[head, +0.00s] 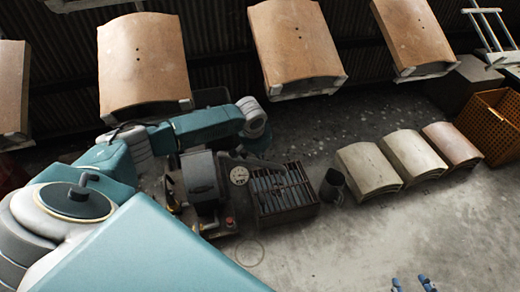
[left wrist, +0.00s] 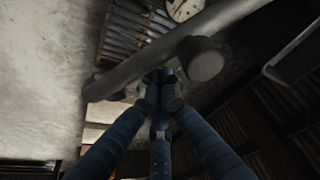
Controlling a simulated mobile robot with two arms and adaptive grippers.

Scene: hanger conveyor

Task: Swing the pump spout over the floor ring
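The pump (head: 203,180) is a dark grey machine with a round white gauge (head: 239,175), at the middle left of the head view. Its grey pipe spout (head: 264,163) reaches right, over a slatted grate. In the left wrist view the spout (left wrist: 120,80) crosses diagonally and has a round stub. My left gripper (left wrist: 160,76) has its fingers drawn together, tips at the spout's edge; I see no grip around it. My wrist partly hides it in the head view. The floor ring (head: 250,252) is a thin circle in front of the pump. My right gripper (head: 411,283) shows spread fingertips at the bottom edge.
The slatted grate (head: 283,190) adjoins the pump, with a dark pot (head: 333,186) beside it. Several curved panels stand to the right, near an orange crate (head: 492,125). Large brown panels (head: 145,62) hang along the back. The front floor is clear.

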